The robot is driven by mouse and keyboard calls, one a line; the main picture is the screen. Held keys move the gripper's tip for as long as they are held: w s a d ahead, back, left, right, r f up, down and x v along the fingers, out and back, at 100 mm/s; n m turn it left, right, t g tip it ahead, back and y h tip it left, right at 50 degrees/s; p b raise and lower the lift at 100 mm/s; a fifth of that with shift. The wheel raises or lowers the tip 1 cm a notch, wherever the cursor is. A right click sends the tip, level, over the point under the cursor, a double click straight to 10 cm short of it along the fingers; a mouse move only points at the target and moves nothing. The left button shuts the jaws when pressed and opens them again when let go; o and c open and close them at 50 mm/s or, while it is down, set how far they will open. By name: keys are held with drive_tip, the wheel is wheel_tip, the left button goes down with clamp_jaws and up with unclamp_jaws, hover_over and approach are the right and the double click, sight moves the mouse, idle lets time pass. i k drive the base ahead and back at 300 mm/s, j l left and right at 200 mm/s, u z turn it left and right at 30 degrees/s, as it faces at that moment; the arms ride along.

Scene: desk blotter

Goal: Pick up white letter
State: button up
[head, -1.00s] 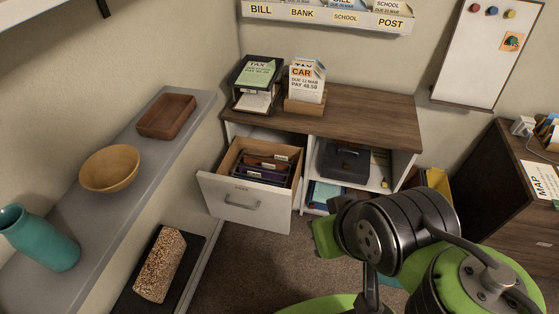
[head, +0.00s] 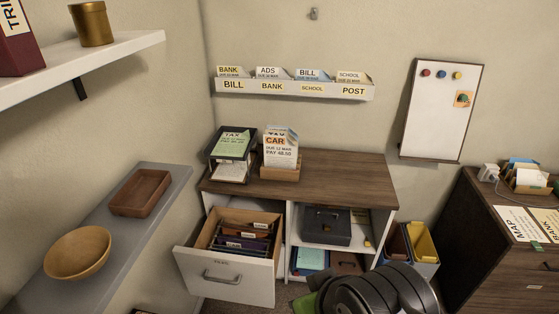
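Several white letters are in view, and I cannot tell which one the task means. A white letter marked CAR (head: 281,148) stands upright in a wooden holder (head: 280,174) on the brown-topped cabinet, with others behind it. More letters, such as a white one marked ADS (head: 268,72), stand in the white wall rack (head: 295,88) labelled BILL, BANK, SCHOOL and POST. Pale sheets marked MAP (head: 519,223) and BANK (head: 546,221) lie on the right-hand cabinet. Only dark links of my arm show at the bottom edge; my gripper is out of view.
The cabinet drawer (head: 226,289) is pulled open and holds dark folders. A black tray stack (head: 232,143) stands left of the wooden holder. Bins (head: 421,243) stand on the floor. The cabinet top (head: 345,180) is clear on its right.

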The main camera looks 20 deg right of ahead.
sight(280, 152)
drive_tip(key=i+l+u, duration=0.5)
drive_tip(key=i+l, duration=0.15)
drive_tip(key=l, duration=0.2)
drive_tip(key=i+l+u, duration=0.15)
drive_tip(key=l, duration=0.2)
drive_tip(key=i+l+u, duration=0.15)
drive_tip(key=l, duration=0.2)
drive_tip(key=i+l+u, duration=0.2)
drive_tip(key=l, duration=0.2)
